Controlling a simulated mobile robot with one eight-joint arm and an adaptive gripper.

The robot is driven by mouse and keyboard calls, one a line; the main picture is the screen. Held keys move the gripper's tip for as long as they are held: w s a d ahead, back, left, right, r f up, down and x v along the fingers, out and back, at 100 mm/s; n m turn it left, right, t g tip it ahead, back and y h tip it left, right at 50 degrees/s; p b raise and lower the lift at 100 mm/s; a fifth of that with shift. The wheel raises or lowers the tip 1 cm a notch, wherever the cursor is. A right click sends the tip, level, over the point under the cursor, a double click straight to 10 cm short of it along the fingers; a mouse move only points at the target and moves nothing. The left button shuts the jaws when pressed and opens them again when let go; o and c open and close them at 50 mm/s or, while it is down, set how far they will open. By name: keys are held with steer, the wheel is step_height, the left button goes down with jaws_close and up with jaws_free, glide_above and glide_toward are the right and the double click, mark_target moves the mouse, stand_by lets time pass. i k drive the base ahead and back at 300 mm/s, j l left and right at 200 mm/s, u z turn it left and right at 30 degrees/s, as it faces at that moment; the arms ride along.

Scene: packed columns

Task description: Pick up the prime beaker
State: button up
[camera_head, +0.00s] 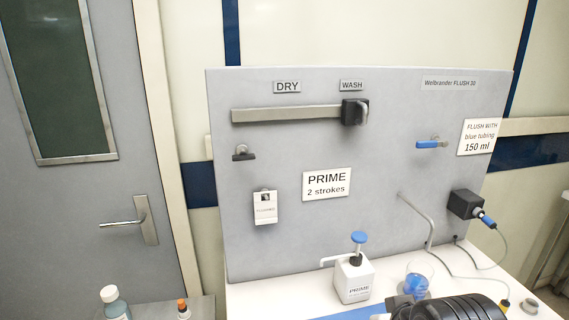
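A small clear beaker (418,277) with blue showing in its lower part stands on the white bench, right of the white pump bottle labelled PRIME (354,283). I cannot read a label on the beaker. The bottle has a blue pump top and a spout pointing left. My gripper (440,307) shows as a dark shape at the bottom edge, just in front of the beaker and overlapping its lower part in the picture. Its fingers are mostly hidden or cut off, so I cannot tell whether they touch the beaker.
A grey panel (300,215) rises behind the bench, with a bent metal tube (431,225) near the beaker and a black connector box (465,204) with a hanging cable. A small grey ring (529,306) lies at right. Bottles (115,304) stand at lower left.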

mark_target(417, 281)
steer(key=z, duration=0.75)
steer(key=k+j+z, duration=0.2)
steer(key=k+j, duration=0.15)
steer(key=k, duration=0.15)
